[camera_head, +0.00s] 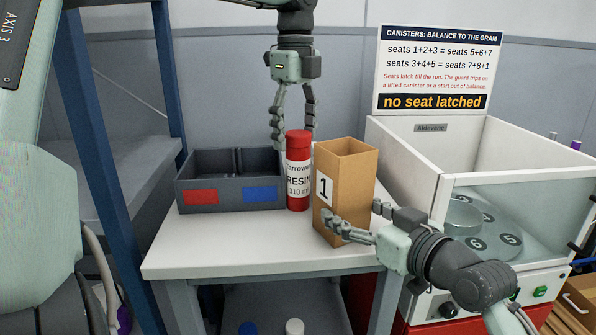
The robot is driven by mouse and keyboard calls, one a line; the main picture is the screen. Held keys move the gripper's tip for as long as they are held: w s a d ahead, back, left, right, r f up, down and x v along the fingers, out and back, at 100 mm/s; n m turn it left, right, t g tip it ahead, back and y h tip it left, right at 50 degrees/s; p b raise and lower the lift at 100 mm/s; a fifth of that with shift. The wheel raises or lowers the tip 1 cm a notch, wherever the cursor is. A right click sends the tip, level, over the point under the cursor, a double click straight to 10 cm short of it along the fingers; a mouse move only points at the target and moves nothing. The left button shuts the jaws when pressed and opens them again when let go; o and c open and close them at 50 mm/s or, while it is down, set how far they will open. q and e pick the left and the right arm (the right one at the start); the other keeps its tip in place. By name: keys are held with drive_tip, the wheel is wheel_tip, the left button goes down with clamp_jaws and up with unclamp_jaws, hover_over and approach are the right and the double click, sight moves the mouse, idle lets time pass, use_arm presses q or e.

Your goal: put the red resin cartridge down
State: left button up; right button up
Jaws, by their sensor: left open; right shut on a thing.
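The red resin cartridge (298,172) stands upright on the small white table, between the grey bin and the tan box. It has a red cap and a white label reading RESIN. My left gripper (293,130) comes down from above and is open, its fingers at either side of the cap, seemingly just behind it. I cannot tell whether a finger touches it. My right gripper (352,222) is shut on the tan box (347,170) marked 1, low at its front, and the box stands open-topped beside the cartridge.
The grey two-part bin (228,201) has a red and a blue label. The white table (190,247) is clear along its front left. At right stands a white machine (400,150) with numbered seats under a clear panel. A sign (436,68) reads "no seat latched". A blue post (115,150) rises at left.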

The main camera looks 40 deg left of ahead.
sight(298, 153)
use_arm(q)
drive_tip(key=f, duration=0.4)
drive_tip(key=shift+w+d+f, duration=0.15)
drive_tip(key=shift+d+f, duration=0.1)
drive_tip(key=shift+f, duration=0.05)
drive_tip(key=shift+r, duration=0.1)
clamp_jaws()
